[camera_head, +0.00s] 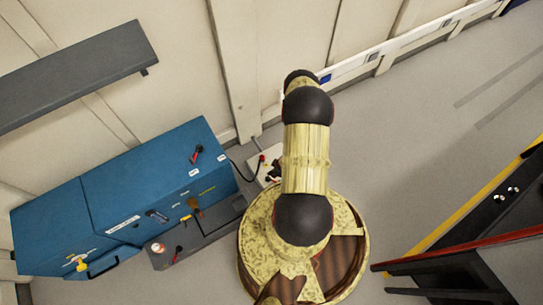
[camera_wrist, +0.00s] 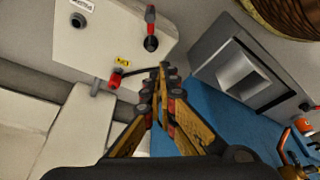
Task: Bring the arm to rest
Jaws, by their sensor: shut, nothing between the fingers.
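My gripper (camera_wrist: 164,78) shows in the wrist view, its two jointed fingers meeting at the tips with nothing between them. It hangs in front of a white panel (camera_wrist: 110,45) and a blue cabinet (camera_wrist: 215,112); no touch with either is visible. In the head view my arm (camera_head: 305,160) rises from its round base toward the wall, banded in pale yellow and black. My gripper cannot be made out there.
The blue cabinet (camera_head: 155,175) stands left of my arm, with a grey ledge (camera_head: 200,240) and small handles. A dark shelf (camera_head: 75,72) is on the wall. A red-edged dark frame (camera_head: 460,262) stands at lower right. The grey floor (camera_head: 415,150) at right is clear.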

